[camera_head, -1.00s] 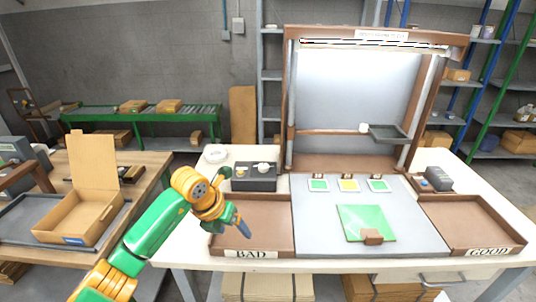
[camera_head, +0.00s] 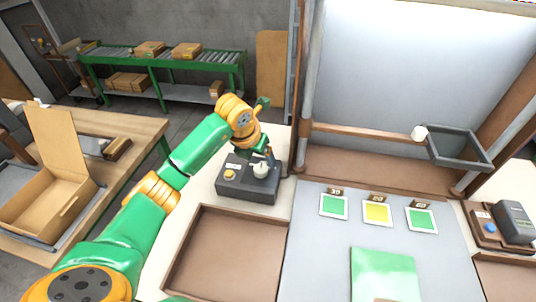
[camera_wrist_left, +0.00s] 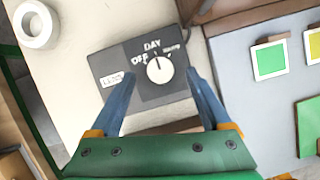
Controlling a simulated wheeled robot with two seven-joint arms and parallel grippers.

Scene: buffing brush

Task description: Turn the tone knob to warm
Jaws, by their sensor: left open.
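The dark control box (camera_head: 247,190) stands on the pale table behind the brown left tray. Its white tone knob (camera_head: 261,170) is on top at the right. In the left wrist view the knob (camera_wrist_left: 160,70) has OFF, DAY and a WARM-like label around it; its mark seems to point up near DAY, though small. My left gripper (camera_wrist_left: 163,96) is open, its two blue fingers apart on either side of the knob's near side, not closed on it. In the head view the gripper (camera_head: 264,156) is just above and behind the knob. My right gripper is out of view.
A yellow button (camera_head: 230,175) sits left of the knob. The empty brown tray (camera_head: 225,255) lies in front. Frame post (camera_head: 298,95) rises close to the right. Colour cards (camera_head: 377,213) lie on the grey mat.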

